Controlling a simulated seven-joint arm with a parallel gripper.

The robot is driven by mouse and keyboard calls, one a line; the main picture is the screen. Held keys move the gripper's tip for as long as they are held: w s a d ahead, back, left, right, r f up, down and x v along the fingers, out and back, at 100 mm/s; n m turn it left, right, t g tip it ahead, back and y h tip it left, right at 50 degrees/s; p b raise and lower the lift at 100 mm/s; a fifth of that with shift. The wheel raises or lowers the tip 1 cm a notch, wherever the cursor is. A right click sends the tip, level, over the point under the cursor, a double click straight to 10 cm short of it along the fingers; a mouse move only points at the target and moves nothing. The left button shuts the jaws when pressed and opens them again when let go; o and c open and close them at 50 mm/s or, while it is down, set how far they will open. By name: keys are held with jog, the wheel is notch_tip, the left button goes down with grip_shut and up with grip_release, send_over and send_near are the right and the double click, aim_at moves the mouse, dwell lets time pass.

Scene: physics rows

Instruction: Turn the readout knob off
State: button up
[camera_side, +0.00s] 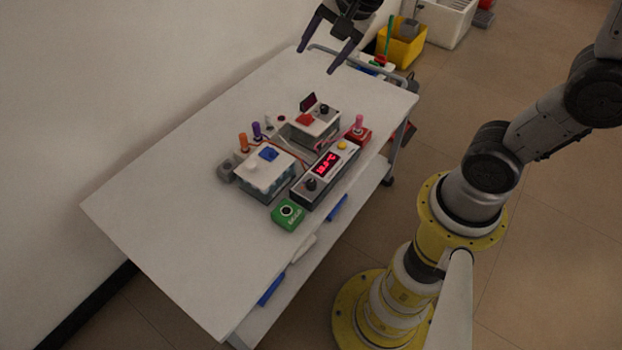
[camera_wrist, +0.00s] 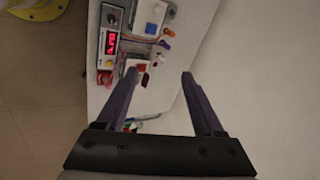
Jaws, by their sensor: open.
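The readout box (camera_side: 338,165) is a long grey box on the white table, with a lit red display (camera_side: 326,163). A dark round knob (camera_side: 311,184) sits at its near end, and a yellow button (camera_side: 342,145) at its far end. In the wrist view the readout box shows at the upper left, with its display (camera_wrist: 111,42) lit and its knob (camera_wrist: 111,19) near the top edge. My gripper (camera_side: 332,58) is open and empty above the far end of the table, well away from the knob. The wrist view also shows its two spread fingers (camera_wrist: 160,75).
A green button box (camera_side: 288,214) stands close to the knob end. A white box with a blue button (camera_side: 265,169) and a box with a red block and dark knob (camera_side: 315,127) stand behind. A red joystick (camera_side: 358,130) is at the far end. The table's near left is clear.

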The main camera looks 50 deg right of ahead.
jog(key=w+f+m+g, duration=0.25)
jog(key=w+f, duration=0.25)
jog(key=f, duration=0.4)
jog(key=m+g, duration=0.3)
send_near(311, 182)
notch_tip(311, 182, down, 9)
jog(key=shift+w+r, duration=0.1)
jog(key=shift+r, duration=0.05)
grip_shut()
